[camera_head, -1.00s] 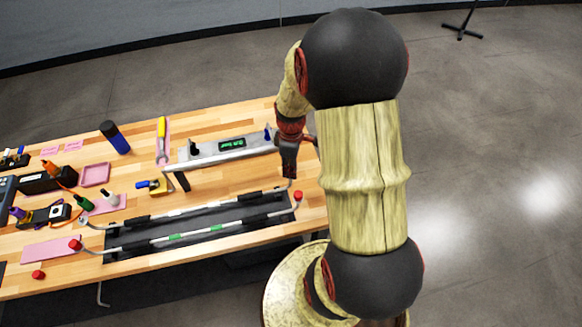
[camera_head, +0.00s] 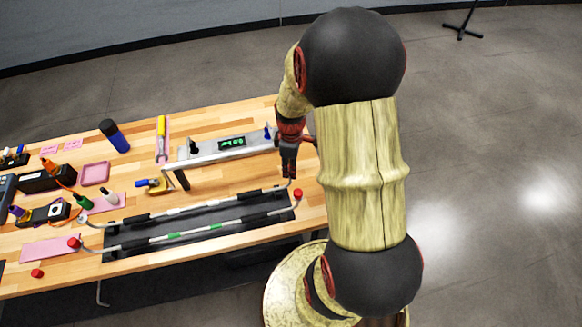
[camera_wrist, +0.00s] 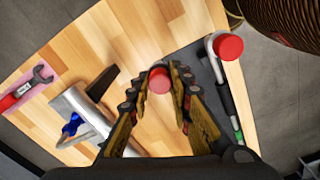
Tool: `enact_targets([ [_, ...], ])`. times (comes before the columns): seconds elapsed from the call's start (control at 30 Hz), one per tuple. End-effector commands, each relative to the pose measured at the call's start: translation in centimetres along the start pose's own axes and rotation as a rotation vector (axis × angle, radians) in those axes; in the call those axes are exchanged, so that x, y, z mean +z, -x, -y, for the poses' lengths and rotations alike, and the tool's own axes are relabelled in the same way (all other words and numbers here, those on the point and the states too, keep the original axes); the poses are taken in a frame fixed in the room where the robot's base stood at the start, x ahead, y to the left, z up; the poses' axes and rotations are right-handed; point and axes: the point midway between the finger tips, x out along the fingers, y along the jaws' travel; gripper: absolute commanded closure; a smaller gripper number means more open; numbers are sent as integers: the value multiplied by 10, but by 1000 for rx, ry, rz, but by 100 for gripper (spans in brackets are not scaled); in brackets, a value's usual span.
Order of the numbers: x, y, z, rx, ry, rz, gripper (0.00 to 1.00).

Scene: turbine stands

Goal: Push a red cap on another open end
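My gripper (camera_head: 289,172) points down over the right end of the rear tube on the dark tray. In the wrist view a red cap (camera_wrist: 159,80) lies between the fingertips (camera_wrist: 160,72). The fingers look slightly parted around it, with thin gaps at its sides. The tube end under this cap is hidden. The front tube (camera_head: 185,236) has a red cap (camera_head: 298,194) on its right end, also in the wrist view (camera_wrist: 229,46), and a red cap (camera_head: 74,243) on its left end. A loose red cap (camera_head: 37,273) lies on the table.
The dark tray (camera_head: 235,231) holds both tubes at the table's front. A metal stand with a green display (camera_head: 232,142) is behind it. A wrench (camera_head: 161,150), a blue bottle (camera_head: 116,137), a pink tray (camera_head: 94,174) and small tools are further left.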

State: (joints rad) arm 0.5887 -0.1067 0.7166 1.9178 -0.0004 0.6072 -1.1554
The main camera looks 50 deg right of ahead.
Motion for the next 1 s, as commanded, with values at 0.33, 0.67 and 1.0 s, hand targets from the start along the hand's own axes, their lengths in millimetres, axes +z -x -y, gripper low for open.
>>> enact_targets([
  [0.33, 2, -4, 4, -10, 0, 5, 61],
  [0.67, 1, -2, 3, -7, 0, 3, 54],
  [1.0, 1, 0, 2, -6, 0, 2, 54],
])
